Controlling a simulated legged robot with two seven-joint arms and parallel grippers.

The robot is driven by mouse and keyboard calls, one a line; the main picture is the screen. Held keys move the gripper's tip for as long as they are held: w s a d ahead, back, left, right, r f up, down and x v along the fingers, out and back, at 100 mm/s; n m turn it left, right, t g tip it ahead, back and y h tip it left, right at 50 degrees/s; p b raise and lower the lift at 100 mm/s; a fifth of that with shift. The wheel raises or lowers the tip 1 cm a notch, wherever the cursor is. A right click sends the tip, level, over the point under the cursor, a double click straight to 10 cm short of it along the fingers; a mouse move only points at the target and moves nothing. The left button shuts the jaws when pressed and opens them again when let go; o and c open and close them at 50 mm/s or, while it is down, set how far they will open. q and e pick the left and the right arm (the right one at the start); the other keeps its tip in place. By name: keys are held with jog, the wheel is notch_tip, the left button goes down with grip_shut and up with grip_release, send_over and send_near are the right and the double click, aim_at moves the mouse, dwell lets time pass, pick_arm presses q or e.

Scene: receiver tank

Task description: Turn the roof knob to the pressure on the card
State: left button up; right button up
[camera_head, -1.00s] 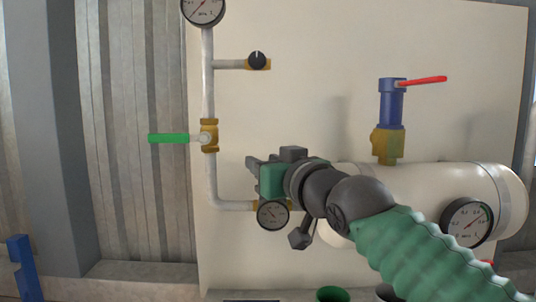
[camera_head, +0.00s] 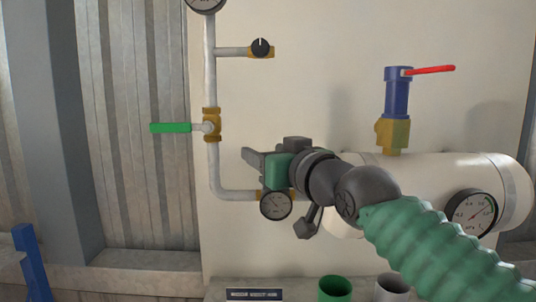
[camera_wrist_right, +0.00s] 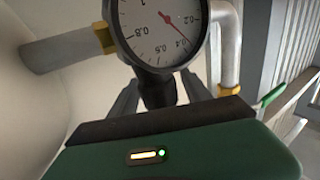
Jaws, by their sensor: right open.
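My right gripper (camera_head: 252,160) is open in front of the pipework, its fingers pointing left, just above a small round gauge (camera_head: 276,205). In the right wrist view, the fingers (camera_wrist_right: 160,98) stand on either side of a black knob-like part (camera_wrist_right: 156,88) next to that gauge (camera_wrist_right: 163,25). Whether they touch it I cannot tell. The gauge appears upside down there, its red needle near 0.4. In the head view my gripper hides this black part. A dark plate with light writing (camera_head: 254,294) sits at the bottom edge, too small to read. My left gripper is not in view.
A green-handled valve (camera_head: 171,128) and a black knob on a side branch (camera_head: 260,47) are on the pipe at left. A white tank (camera_head: 430,175) with a gauge (camera_head: 470,212) and red-handled blue valve (camera_head: 397,98) stands at right. A green cup (camera_head: 335,288) is below.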

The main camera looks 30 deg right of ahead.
jog(key=shift+s+d+f+b, duration=0.1)
jog(key=shift+s+f+b, duration=0.2)
jog(key=shift+s+b, duration=0.8)
jog(key=shift+s+d+f+b, duration=0.1)
jog(key=shift+s+f+b, duration=0.25)
jog(key=shift+b, duration=1.3)
jog(key=s+b, duration=0.5)
jog(key=b, duration=0.1)
jog(key=shift+s+a, duration=0.1)
jog(key=shift+s, duration=0.2)
jog(key=s+r+b, duration=0.1)
jog(key=s+b, duration=0.3)
jog(key=s, duration=0.4)
jog(key=shift+s, duration=0.15)
